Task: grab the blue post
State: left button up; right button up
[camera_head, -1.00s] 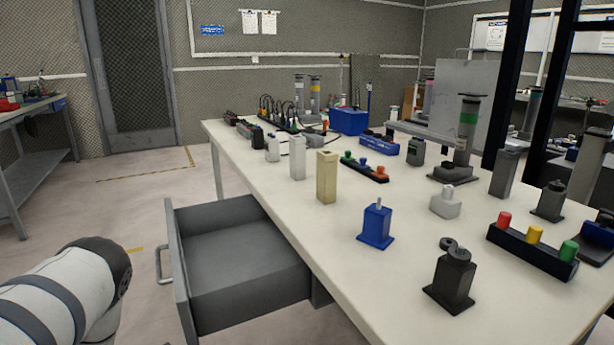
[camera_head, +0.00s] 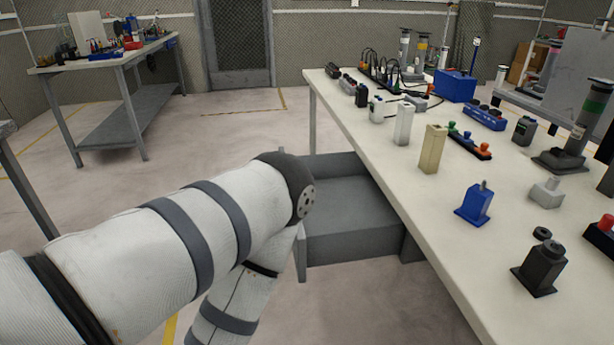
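The blue post (camera_head: 475,204) stands upright on the white table, near its left edge. It is a short blue block on a flat blue base with a small grey pin on top. My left arm comes in from the left and bends in front of the open drawer, well short of the post. My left gripper is out of the picture. My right arm and gripper are not in view. Nothing touches the post.
A cream block (camera_head: 432,149) stands behind the post and a black post (camera_head: 540,267) in front right of it. A light grey fixture (camera_head: 546,192) is to its right. An open grey drawer (camera_head: 348,218) juts out left below the white table (camera_head: 448,228).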

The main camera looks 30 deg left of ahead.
aim_at(478, 198)
jog(key=k+j+u, duration=0.1)
jog(key=u, duration=0.4)
jog(key=j+u, duration=0.45)
jog(key=k+l, duration=0.05)
jog(key=l, duration=0.05)
